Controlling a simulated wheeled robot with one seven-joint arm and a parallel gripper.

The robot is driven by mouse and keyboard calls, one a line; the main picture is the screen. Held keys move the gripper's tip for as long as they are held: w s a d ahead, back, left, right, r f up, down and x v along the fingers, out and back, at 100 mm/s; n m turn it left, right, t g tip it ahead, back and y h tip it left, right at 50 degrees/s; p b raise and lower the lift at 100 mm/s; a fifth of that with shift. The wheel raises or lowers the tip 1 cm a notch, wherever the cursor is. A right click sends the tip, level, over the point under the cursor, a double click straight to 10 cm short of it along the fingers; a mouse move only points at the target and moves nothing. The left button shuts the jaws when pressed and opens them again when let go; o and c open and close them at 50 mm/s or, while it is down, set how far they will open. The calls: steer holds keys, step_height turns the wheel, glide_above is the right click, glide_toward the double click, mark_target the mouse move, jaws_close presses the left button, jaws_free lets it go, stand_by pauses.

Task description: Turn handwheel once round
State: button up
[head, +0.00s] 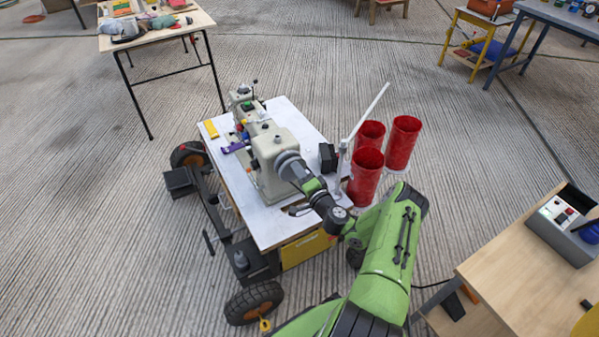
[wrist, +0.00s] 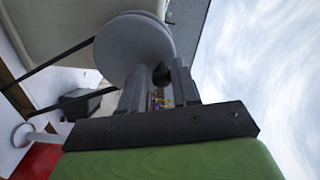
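The handwheel (head: 288,158) is a round grey wheel at the near end of a beige sewing machine (head: 266,150). In the wrist view the handwheel (wrist: 130,48) is a pale grey disc with a small dark knob (wrist: 160,75) near its edge. My gripper (head: 310,185) is at the wheel in the head view and covers part of it. In the wrist view my gripper's fingers (wrist: 158,88) are a small gap apart with the knob between them, and it seems to fill that gap. Exact finger contact is hard to see.
The machine stands on a white-topped cart (head: 238,180) with black wheels. Several red cylinders (head: 366,175) and a pale upright post (head: 363,119) stand close to my arm on the right. A wooden table (head: 508,279) with a grey box is at lower right.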

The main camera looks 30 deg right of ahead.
steer(key=shift+o, duration=1.3)
steer(key=s+p, duration=0.4)
steer(key=s, duration=1.1)
steer(key=shift+s+a, duration=0.4)
steer(key=shift+a, duration=0.05)
